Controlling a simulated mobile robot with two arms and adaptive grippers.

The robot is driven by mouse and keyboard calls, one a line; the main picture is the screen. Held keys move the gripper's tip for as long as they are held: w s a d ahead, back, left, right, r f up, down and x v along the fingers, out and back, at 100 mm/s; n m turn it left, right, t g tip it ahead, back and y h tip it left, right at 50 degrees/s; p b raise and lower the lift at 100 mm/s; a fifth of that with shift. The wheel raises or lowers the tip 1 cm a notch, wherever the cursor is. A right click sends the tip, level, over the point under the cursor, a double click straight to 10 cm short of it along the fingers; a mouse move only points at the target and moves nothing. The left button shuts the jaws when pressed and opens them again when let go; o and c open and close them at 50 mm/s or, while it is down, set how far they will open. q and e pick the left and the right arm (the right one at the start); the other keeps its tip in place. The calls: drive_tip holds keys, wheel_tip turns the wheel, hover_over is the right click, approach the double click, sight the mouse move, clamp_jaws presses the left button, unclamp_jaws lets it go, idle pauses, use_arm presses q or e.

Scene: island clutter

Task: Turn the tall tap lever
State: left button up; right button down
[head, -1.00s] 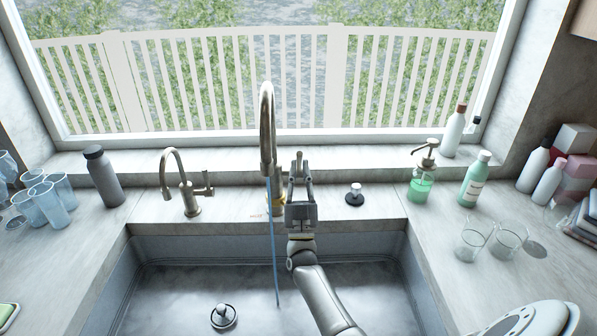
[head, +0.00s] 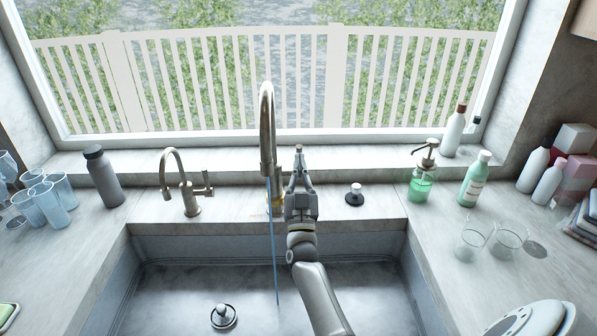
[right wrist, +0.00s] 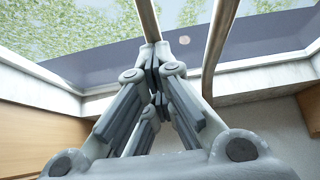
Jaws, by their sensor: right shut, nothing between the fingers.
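The tall tap (head: 266,115) stands at the middle back of the sink, its curved metal neck rising in front of the window. A thin blue stream (head: 273,240) runs from its spout into the sink. My right gripper (head: 299,160) is shut and empty, pointing up just right of the tap's neck. It hides much of the tap's base, and I cannot clearly make out the lever or tell whether the fingers touch it. In the right wrist view, the closed fingertips (right wrist: 153,55) sit near the metal tap tubes (right wrist: 217,40). My left gripper is out of view.
A smaller tap (head: 180,185) stands left on the ledge. A black-topped knob (head: 354,194) and a green soap dispenser (head: 422,180) stand right. Glasses and bottles crowd both side counters. A drain plug (head: 223,316) is in the sink.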

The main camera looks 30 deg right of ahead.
drive_tip(key=shift+w+d+r+g+y, duration=0.25)
drive_tip(key=shift+w+r+g+y, duration=0.25)
drive_tip(key=shift+g+y, duration=0.2)
drive_tip(key=c, duration=1.9)
unclamp_jaws()
drive_tip(key=shift+c, duration=0.2)
drive_tip(key=shift+s+a+f+t+h, duration=0.35)
drive_tip(key=shift+s+f+t+h, duration=0.25)
drive_tip(key=shift+t, duration=0.35)
drive_tip(key=shift+s+a+f+t+h, duration=0.3)
drive_tip(key=shift+s+f+t+h, duration=0.25)
drive_tip(key=shift+t, duration=0.4)
